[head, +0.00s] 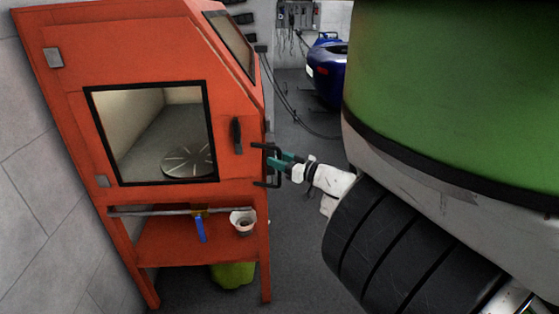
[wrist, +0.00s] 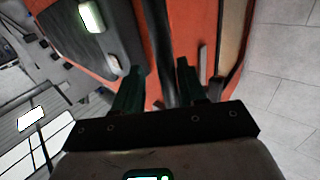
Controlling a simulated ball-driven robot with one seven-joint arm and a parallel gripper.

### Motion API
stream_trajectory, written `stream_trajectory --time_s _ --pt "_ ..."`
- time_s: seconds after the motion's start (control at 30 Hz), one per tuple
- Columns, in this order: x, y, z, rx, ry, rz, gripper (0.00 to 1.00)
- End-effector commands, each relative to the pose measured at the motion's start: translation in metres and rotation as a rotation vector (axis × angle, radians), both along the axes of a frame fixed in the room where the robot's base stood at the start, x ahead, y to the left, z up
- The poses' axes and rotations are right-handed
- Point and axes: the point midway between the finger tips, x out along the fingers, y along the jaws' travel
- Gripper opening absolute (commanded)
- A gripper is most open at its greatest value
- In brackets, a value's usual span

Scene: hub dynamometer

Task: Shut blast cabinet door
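The orange blast cabinet (head: 150,55) stands on the left in the head view. In the wrist view, a dark bar (wrist: 160,40) runs between my gripper's two fingers (wrist: 160,88), which stand apart with a gap beside the bar. Orange panels (wrist: 195,35) lie beyond. I cannot tell how far the door stands from the frame.
A black grip (head: 237,135) is on the cabinet front. A bowl (head: 243,222) stands on the lower shelf, and a yellow-green container (head: 232,274) is beneath. A blue car (head: 328,75) is behind. A grey wall (head: 35,150) borders the left.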

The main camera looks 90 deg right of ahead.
Motion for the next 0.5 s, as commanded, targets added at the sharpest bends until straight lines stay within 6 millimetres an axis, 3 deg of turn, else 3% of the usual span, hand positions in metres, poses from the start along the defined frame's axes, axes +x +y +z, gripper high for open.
stream_trajectory --time_s 0.27,0.5 --pt "-0.009 0.006 0.001 -0.001 0.001 -0.002 0.39" --pt "-0.042 0.032 0.0 0.0 0.001 -0.003 0.39"
